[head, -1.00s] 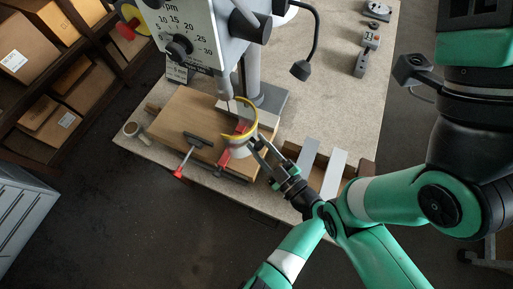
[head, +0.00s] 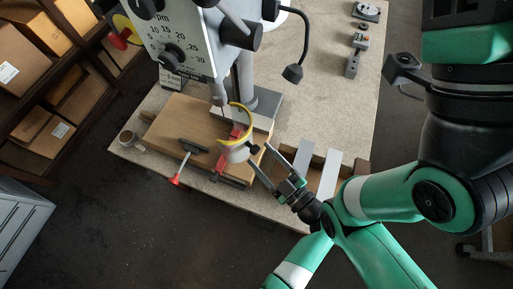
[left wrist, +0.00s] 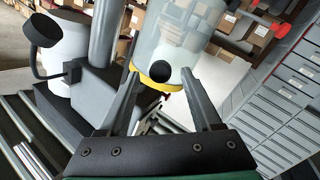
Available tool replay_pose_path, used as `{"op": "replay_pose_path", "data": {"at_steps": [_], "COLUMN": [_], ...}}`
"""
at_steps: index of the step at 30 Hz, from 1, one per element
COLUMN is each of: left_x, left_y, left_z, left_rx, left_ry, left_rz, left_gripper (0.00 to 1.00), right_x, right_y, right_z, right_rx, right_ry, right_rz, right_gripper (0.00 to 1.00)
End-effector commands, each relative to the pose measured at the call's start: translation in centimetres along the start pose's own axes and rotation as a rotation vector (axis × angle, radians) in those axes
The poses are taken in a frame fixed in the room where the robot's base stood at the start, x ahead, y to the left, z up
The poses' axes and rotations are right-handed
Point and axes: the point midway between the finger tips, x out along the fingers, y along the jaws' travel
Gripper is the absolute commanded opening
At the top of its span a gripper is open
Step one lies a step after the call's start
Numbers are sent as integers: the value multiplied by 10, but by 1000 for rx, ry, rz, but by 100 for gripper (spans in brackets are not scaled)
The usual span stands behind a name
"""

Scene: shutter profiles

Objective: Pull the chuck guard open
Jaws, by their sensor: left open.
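The chuck guard (head: 252,118) is a clear curved shield with a yellow rim, below the head of the drill press (head: 185,35). Its clear wall fills the upper middle of the left wrist view (left wrist: 172,38), with the yellow rim at its lower edge. A round black knob (left wrist: 159,70) sits at that rim. My left gripper (head: 263,152) is at the right front of the guard. In the left wrist view its open fingers (left wrist: 161,80) stand on either side of the knob; I cannot tell whether they touch it. My right gripper is not in view.
A wooden board (head: 187,122) with a red-handled clamp (head: 186,160) lies under the drill. A cup (head: 130,139) stands at the left table edge. Pale profiles (head: 328,172) lie in a wooden box beside my gripper. A lamp (head: 293,73) hangs behind.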

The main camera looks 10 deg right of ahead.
Motion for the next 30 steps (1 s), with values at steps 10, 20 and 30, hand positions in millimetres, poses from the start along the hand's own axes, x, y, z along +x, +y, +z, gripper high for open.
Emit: {"op": "replay_pose_path", "data": {"at_steps": [10, 20, 30], "left_x": [-74, -82, -82], "left_y": [0, 0, 0], "left_z": [1, 0, 0], "left_rx": [-1, -1, -1], "left_ry": [-2, -1, -1], "left_rz": [2, -1, 0], "left_gripper": [65, 65, 65], "right_x": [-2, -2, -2], "right_y": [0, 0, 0], "right_z": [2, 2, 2], "right_rx": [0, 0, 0], "right_ry": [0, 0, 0], "right_rz": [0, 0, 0], "right_gripper": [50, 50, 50]}}
